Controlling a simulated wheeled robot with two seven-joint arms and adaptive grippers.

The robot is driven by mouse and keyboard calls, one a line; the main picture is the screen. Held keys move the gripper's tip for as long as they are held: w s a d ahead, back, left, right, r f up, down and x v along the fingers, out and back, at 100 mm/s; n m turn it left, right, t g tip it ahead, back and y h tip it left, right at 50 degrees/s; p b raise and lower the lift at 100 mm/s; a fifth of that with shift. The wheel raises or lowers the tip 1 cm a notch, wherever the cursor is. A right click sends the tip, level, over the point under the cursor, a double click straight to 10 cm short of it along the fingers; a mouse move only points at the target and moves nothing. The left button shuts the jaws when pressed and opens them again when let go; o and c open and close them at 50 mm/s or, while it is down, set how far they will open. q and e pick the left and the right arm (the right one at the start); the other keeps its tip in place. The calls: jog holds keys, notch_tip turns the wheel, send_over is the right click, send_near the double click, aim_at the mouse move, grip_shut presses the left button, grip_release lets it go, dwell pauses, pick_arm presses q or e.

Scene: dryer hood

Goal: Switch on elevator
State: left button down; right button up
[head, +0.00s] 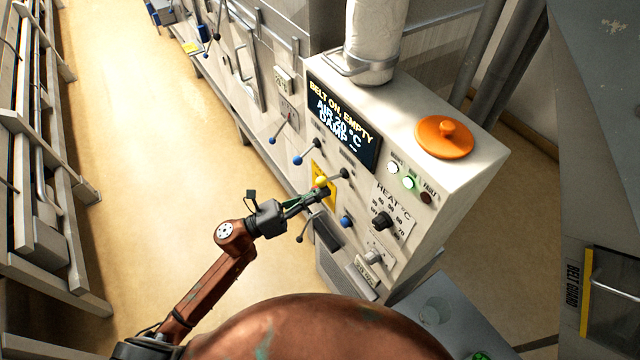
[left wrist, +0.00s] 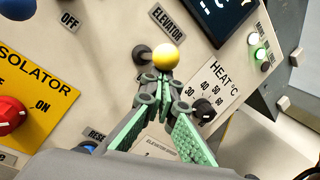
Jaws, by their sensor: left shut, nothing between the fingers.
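The elevator lever has a yellow ball (left wrist: 168,57) on a dark base (left wrist: 141,53), just below the ELEVATOR label (left wrist: 168,21) in the left wrist view. Its yellow ball (head: 320,181) also shows in the head view, on the front of the control panel. My left gripper (head: 322,191) is shut and empty, its tips at the ball. In the left wrist view the closed green-padded fingertips (left wrist: 160,82) lie just under the ball; I cannot tell whether they touch it. My right gripper is not in view.
The display (head: 342,122) reads BELT ON, EMPTY. Blue-tipped levers (head: 298,159) stand to the left. The red isolator knob (left wrist: 10,114), heat dial (head: 381,220) and a lit green lamp (head: 409,183) are nearby. An orange lid (head: 445,138) is on top. Open floor (head: 150,130) lies left.

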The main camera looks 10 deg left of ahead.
pick_arm(q)
notch_tip(320, 180, down, 4)
jog(key=d+r+b, duration=0.1)
jog(key=d+b, duration=0.1)
jog(key=b, duration=0.1)
jog(key=s+a+b, duration=0.2)
jog(key=s+a, duration=0.4)
jog(key=a, duration=0.2)
jog(key=shift+f+y, duration=0.3)
jog(key=shift+f, duration=0.05)
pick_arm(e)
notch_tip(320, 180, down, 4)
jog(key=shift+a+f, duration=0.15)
